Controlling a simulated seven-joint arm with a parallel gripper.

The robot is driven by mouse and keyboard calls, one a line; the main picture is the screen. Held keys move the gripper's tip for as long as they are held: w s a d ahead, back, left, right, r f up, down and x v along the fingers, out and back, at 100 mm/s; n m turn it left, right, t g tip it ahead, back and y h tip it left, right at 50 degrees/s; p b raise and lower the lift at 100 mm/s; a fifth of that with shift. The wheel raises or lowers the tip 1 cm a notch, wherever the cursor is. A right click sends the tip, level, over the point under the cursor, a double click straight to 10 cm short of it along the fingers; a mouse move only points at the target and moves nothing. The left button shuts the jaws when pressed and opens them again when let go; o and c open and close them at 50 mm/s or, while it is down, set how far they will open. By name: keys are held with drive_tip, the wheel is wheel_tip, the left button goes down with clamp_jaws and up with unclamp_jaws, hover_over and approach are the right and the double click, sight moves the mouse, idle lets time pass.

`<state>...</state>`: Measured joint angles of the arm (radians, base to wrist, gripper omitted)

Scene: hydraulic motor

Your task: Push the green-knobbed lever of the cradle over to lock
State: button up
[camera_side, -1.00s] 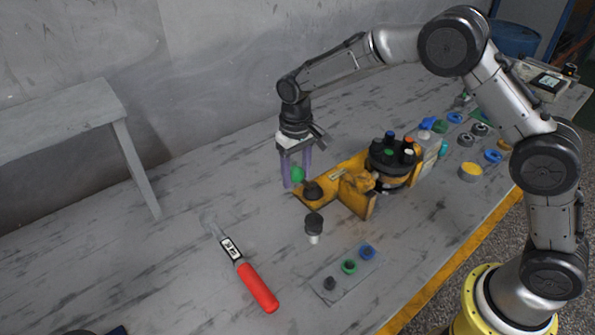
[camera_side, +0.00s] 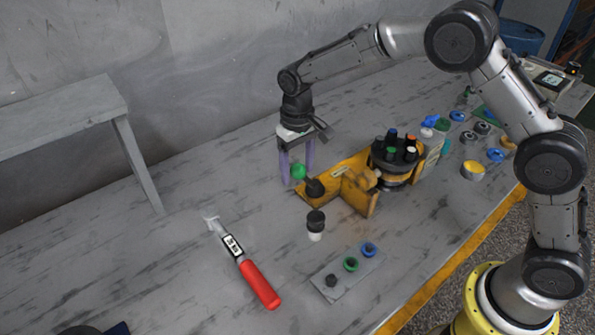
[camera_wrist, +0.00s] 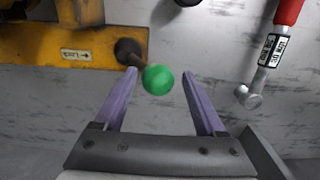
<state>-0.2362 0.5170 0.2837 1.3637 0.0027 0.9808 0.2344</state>
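The yellow cradle (camera_side: 350,190) stands on the grey table, with the dark motor (camera_side: 393,160) held in it. Its lever ends in a green knob (camera_side: 298,172), which sticks out from a dark pivot (camera_side: 315,188) at the cradle's left end. My gripper (camera_side: 297,178) is down at the knob with its purple fingers apart. In the wrist view the green knob (camera_wrist: 157,79) lies between the fingertips of my gripper (camera_wrist: 156,78), with space on both sides. The fingers do not seem to touch it. The lock label (camera_wrist: 75,55) shows on the cradle.
A torque wrench with a red handle (camera_side: 260,285) lies at the front left. A black-and-white part (camera_side: 316,225) stands in front of the cradle. A small plate with fittings (camera_side: 345,275) lies nearer. Several caps and rings lie at right. Table left of my gripper is clear.

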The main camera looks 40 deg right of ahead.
drive_tip(key=shift+r, duration=2.25)
drive_tip(key=shift+w+d+r, duration=0.15)
drive_tip(key=shift+d+r, duration=0.05)
drive_tip(key=shift+r, duration=0.05)
drive_tip(key=s+d+r+t, duration=0.1)
drive_tip(key=s+d+r, duration=0.25)
drive_tip(key=r, duration=0.25)
drive_tip(key=s+d+r+m+t, duration=0.1)
drive_tip(key=s+d+r+t, duration=0.1)
drive_tip(key=s+r, duration=0.35)
drive_tip(key=s+d+r+t, duration=0.1)
drive_tip(key=s+d+r, duration=0.25)
drive_tip(key=r, duration=0.35)
drive_tip(key=s+d+f, duration=0.1)
drive_tip(key=s+f, duration=0.2)
drive_tip(key=s, duration=0.7)
drive_tip(key=s+d+f+t, duration=0.1)
drive_tip(key=s+f, duration=0.3)
drive_tip(key=s, duration=0.6)
drive_tip(key=shift+d+f+n+t, duration=0.15)
drive_tip(key=shift+f+n+t, duration=0.15)
drive_tip(key=shift+n, duration=0.1)
